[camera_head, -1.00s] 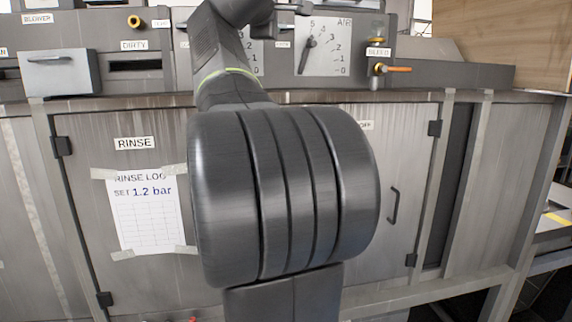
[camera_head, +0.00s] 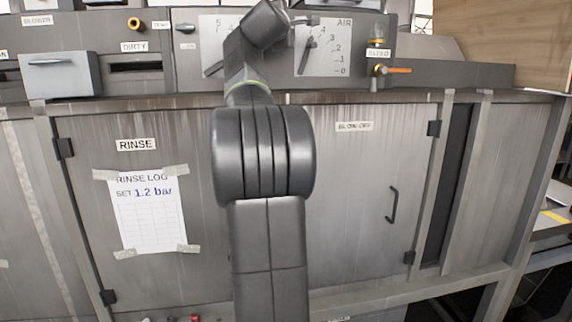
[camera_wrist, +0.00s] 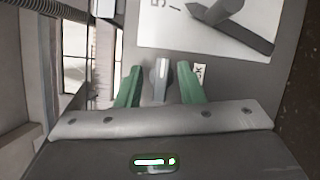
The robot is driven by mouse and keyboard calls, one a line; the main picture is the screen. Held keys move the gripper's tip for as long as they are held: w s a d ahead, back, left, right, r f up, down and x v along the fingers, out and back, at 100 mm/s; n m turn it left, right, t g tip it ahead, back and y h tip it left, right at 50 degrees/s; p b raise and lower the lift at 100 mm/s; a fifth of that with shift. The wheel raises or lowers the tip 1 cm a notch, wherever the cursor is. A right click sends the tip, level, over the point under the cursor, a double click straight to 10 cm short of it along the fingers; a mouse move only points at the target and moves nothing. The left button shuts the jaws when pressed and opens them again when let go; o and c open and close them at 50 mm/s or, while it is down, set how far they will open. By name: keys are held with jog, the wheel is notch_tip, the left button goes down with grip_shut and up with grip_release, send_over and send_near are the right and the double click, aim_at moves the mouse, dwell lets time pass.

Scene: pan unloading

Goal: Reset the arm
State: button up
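My arm (camera_head: 264,155) rises in the middle of the head view and bends toward the grey panel at the back. My gripper (camera_wrist: 160,82) shows in the wrist view as two green fingers spread apart. A small grey knob (camera_wrist: 161,80) with a pale line appears in the gap between the fingertips, and neither finger visibly touches it. In the head view my wrist hides part of the panel, and the fingers cannot be made out clearly.
Two gauges, a left one (camera_head: 212,58) and the AIR gauge (camera_head: 335,60), sit on the panel. A brass BLEED valve (camera_head: 380,70) with an orange handle sticks out at right. Cabinet doors with a handle (camera_head: 393,205) and a taped rinse log (camera_head: 150,215) are below.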

jog(key=shift+f+n+t+y+b, duration=0.1)
jog(key=shift+n+t+y+b, duration=0.25)
jog(key=shift+n+t+b, duration=0.95)
jog(key=shift+n+g+y+b, duration=0.1)
jog(key=shift+n+y+b, duration=0.35)
jog(key=shift+n, duration=1.85)
